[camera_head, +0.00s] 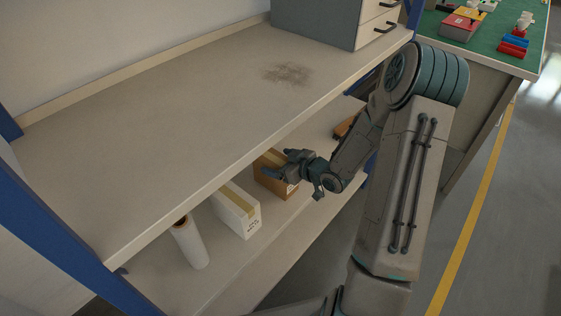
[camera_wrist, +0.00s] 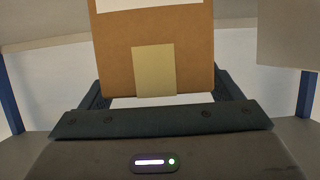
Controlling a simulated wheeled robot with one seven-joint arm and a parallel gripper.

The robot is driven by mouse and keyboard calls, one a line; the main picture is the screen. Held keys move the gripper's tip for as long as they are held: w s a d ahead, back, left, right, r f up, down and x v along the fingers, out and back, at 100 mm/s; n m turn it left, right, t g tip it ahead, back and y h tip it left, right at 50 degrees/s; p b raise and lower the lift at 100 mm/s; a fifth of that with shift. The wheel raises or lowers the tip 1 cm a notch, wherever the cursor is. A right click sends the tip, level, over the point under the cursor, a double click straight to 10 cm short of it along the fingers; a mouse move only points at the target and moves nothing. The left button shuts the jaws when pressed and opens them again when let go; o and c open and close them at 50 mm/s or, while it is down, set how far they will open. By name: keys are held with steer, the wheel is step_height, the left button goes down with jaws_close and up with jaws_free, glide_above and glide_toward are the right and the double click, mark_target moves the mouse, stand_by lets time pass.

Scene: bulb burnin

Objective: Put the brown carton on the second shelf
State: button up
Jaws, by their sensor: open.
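The brown carton (camera_head: 268,178) stands on the lower shelf, to the right of a white box and partly hidden by my gripper and the upper board. In the wrist view the carton (camera_wrist: 118,55) fills the upper middle, with a tan tape strip on its face and part of a white label at the top edge. My gripper (camera_head: 280,166) is open at the carton. In the wrist view its dark fingers (camera_wrist: 162,90) show low on either side of the carton. I cannot tell whether they touch it.
A white box (camera_head: 237,211) and a white roll (camera_head: 189,243) stand left of the carton. The upper board (camera_head: 180,125) is mostly bare, with a brown stain and a grey drawer cabinet (camera_head: 315,22) at its back. Blue posts (camera_head: 50,235) frame the shelf.

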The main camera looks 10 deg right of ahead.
steer(key=shift+r, duration=0.2)
steer(key=s+d+r+m+g+h+p, duration=0.2)
steer(key=s+d+r+h+p, duration=0.1)
steer(key=s+d+r+h, duration=0.65)
steer(key=s+a+r+m+g+y, duration=0.1)
steer(key=s+a+r+m+g, duration=0.1)
steer(key=s, duration=0.6)
steer(key=s+a+r+m+g, duration=0.3)
steer(key=s+a+r+g, duration=0.2)
steer(key=s+a+r, duration=0.2)
steer(key=shift+s+y, duration=0.35)
steer(key=shift+s, duration=0.75)
